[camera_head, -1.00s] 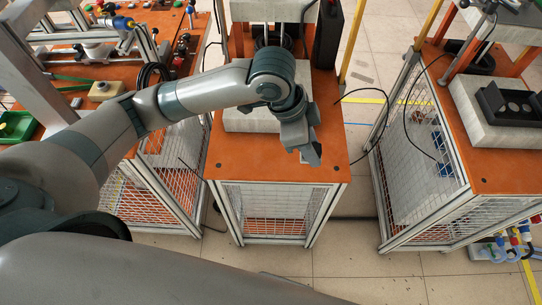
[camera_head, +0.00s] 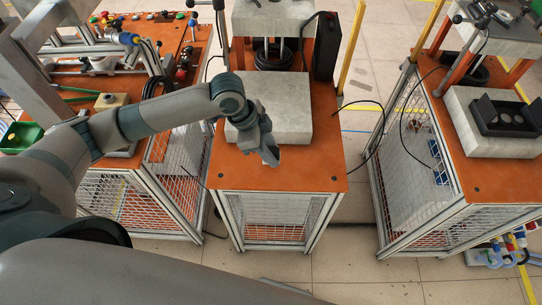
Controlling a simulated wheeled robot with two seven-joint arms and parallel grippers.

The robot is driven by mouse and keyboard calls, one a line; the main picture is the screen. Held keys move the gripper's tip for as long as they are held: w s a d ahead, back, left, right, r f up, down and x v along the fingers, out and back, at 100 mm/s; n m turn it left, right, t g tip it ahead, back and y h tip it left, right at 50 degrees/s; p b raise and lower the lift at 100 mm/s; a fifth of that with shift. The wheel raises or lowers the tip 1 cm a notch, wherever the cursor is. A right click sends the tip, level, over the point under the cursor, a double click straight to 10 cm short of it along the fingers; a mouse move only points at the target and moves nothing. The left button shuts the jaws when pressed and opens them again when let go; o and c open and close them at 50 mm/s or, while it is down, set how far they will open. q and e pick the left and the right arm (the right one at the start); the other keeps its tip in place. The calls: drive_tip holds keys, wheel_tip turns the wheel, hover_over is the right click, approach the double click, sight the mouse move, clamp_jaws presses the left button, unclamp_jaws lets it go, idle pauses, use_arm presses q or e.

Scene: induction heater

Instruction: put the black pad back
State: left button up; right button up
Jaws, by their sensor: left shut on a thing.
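My left gripper (camera_head: 268,154) is over the front of the middle table's orange top (camera_head: 312,176), by the front edge of a pale grey slab (camera_head: 285,105). It points down and to the right. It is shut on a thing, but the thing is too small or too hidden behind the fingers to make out. I cannot clearly pick out the black pad. A black tray-like holder with round spots (camera_head: 507,117) lies on a pale block on the right table. My right gripper is not in view.
A tall black box (camera_head: 326,47) and a dark coil (camera_head: 274,58) stand at the back of the middle table. A black cable (camera_head: 372,118) hangs between the middle and right tables. The left table (camera_head: 118,78) holds a green bin (camera_head: 20,137). Orange surface in front of the slab is bare.

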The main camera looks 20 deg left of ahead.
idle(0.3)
use_arm(q)
wheel_tip(320, 180, down, 3)
drive_tip(key=shift+f+p, duration=0.2)
drive_tip(key=shift+p, duration=0.65)
drive_tip(key=shift+f, duration=0.3)
drive_tip(key=shift+f, duration=0.2)
drive_tip(key=o, duration=1)
drive_tip(key=shift+r, duration=0.1)
